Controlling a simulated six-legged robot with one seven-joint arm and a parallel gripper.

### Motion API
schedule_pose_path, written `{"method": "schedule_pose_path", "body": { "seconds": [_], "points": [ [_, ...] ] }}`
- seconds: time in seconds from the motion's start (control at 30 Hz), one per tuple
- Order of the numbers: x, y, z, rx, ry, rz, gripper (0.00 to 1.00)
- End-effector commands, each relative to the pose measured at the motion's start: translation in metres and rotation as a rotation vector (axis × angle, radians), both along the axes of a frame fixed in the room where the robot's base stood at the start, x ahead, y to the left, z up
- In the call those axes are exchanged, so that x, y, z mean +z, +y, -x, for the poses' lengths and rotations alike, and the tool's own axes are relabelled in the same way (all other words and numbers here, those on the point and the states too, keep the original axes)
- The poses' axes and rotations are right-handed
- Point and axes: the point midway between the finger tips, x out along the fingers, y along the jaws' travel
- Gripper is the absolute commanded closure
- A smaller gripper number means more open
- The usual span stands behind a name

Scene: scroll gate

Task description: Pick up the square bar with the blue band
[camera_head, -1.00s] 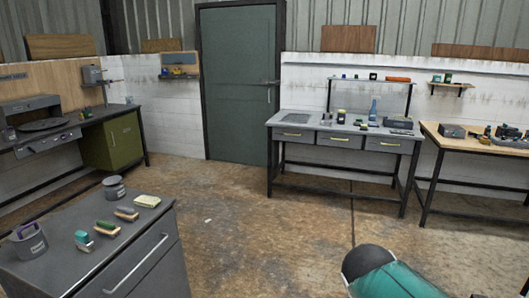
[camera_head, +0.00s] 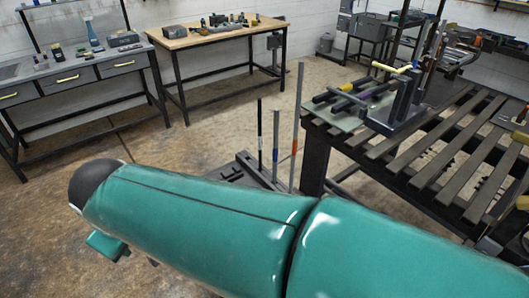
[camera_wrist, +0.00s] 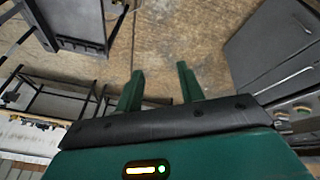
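Several thin upright bars stand together in a low dark rack (camera_head: 240,172) beside the slatted table in the head view. A grey bar (camera_head: 276,140) in the middle seems to carry a small bluish band, but it is too small to be sure, and its cross-section cannot be told. A black bar (camera_head: 260,130) stands to its left. A taller grey bar (camera_head: 297,120) with an orange-red band stands to its right. My gripper (camera_wrist: 159,68) is open and empty in the wrist view, over bare floor, with no bar near it.
A slatted metal table (camera_head: 425,150), with dark and coloured bars and a stand on it, is at the right. A wood-topped bench (camera_head: 215,35) and a grey drawer bench (camera_head: 75,72) stand behind. Brown floor between is clear. My teal arm hides the lower middle.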

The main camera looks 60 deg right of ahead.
Motion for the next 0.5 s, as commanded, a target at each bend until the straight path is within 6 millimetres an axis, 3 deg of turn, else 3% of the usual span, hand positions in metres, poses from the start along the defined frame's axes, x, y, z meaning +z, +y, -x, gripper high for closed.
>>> {"method": "schedule_pose_path", "body": {
  "seconds": [0.2, 0.5],
  "points": [
    [-0.027, -0.079, -0.026, 0.017, 0.232, 0.196, 0.62],
    [-0.064, -0.192, -0.042, 0.08, 0.58, 0.438, 0.62]
  ]
}}
